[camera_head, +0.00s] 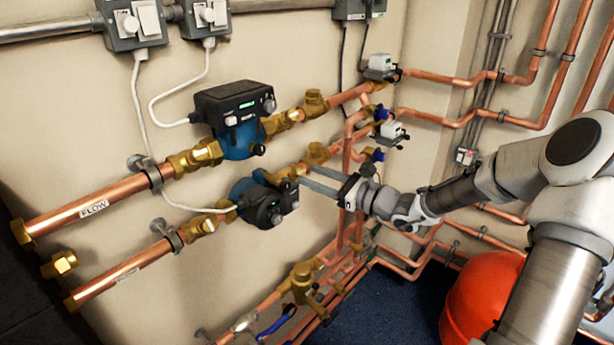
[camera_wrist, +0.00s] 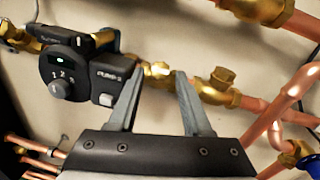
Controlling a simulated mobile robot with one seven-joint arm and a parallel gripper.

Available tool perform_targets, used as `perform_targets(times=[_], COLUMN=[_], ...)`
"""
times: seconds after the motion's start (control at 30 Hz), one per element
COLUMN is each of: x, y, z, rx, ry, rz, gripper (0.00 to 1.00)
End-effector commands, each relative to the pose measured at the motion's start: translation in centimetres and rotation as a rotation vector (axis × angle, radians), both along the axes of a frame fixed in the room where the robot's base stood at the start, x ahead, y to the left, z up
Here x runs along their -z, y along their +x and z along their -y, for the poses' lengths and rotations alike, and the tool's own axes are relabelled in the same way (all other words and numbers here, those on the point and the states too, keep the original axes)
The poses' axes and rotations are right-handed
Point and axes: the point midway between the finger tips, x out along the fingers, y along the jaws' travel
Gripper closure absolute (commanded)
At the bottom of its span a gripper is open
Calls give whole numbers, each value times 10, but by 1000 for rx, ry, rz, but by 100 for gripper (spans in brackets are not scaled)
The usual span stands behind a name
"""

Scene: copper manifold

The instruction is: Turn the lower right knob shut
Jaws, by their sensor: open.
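The lower pump (camera_head: 262,203) has a black control head, with small knobs on its face. In the wrist view this head, marked PUMP 2, shows a numbered dial knob (camera_wrist: 61,88) and a grey knob (camera_wrist: 105,99) at its lower right. A brass fitting (camera_wrist: 157,69) joins the pump's right side to a brass valve (camera_wrist: 218,88) with a round cap. My gripper (camera_head: 305,178) is open, its fingers pointing left at the pipe just right of the pump. In the wrist view its fingertips (camera_wrist: 159,74) appear either side of the brass fitting; contact cannot be told.
The upper pump (camera_head: 235,112) sits above on the flow pipe (camera_head: 95,207). White-boxed valves (camera_head: 392,133) and copper pipes stand right of my gripper. A red vessel (camera_head: 480,295) is on the floor at lower right. White cables hang at left.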

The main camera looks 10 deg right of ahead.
Motion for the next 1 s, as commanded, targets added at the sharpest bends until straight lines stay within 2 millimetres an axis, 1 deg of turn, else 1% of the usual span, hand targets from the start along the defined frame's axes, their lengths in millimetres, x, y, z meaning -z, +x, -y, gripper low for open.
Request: perform_targets(times=[0.1, 0.2, 0.53, 0.67, 0.7, 0.77, 0.8, 1.0], x=[0, 1, 0, 0, 0, 0, 0, 0], y=[11, 16, 18, 18, 18, 18, 18, 18], z=[-10, -14, -16, -16, -16, -16, -16, -16], rx=[0, 0, 1, 1, 1, 1, 1, 0], ry=[0, -1, -1, -1, -1, -1, -1, -2], rz=[1, 0, 0, 0, 0, 0, 0, 1], gripper=[51, 51, 51, 74, 81, 92, 99, 100])
